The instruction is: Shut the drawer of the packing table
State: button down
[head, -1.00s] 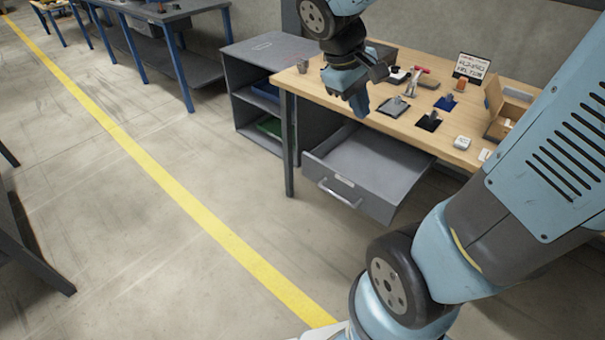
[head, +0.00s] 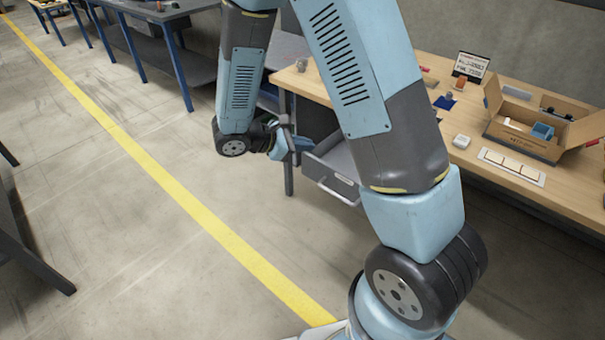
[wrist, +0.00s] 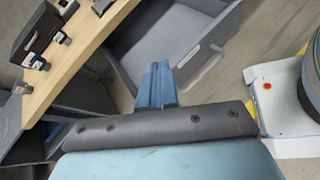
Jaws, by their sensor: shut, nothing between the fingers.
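The packing table (head: 310,86) has a wooden top, and its grey drawer (head: 322,171) stands pulled out below it. The drawer's front panel and bar handle (head: 336,193) show in the head view; my arm hides much of the rest. In the wrist view the open drawer (wrist: 165,42) looks empty, with its handle (wrist: 203,72) near my fingers. My gripper (head: 298,150) is shut and empty, beside the drawer's front left corner. In the wrist view my gripper (wrist: 157,80) overlaps the drawer's front; I cannot tell whether it touches.
An open cardboard box (head: 530,140), a white block (head: 461,141) and a sign (head: 470,66) stand on the tabletop. A table leg (head: 288,165) is close behind my gripper. Floor with a yellow line (head: 150,160) lies free to the left.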

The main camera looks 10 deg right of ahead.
jog(key=a+f+n+t, duration=0.3)
jog(key=a+f+n, duration=0.15)
jog(key=f, duration=0.35)
jog(key=a+f+n+t, duration=0.3)
jog(key=a+f+n, duration=0.15)
jog(key=f, duration=0.35)
send_near(310, 170)
jog(key=shift+m+y, duration=0.3)
jog(key=x, duration=0.5)
jog(key=shift+d, duration=0.2)
jog(key=shift+w+d, duration=0.35)
jog(key=shift+d, duration=0.1)
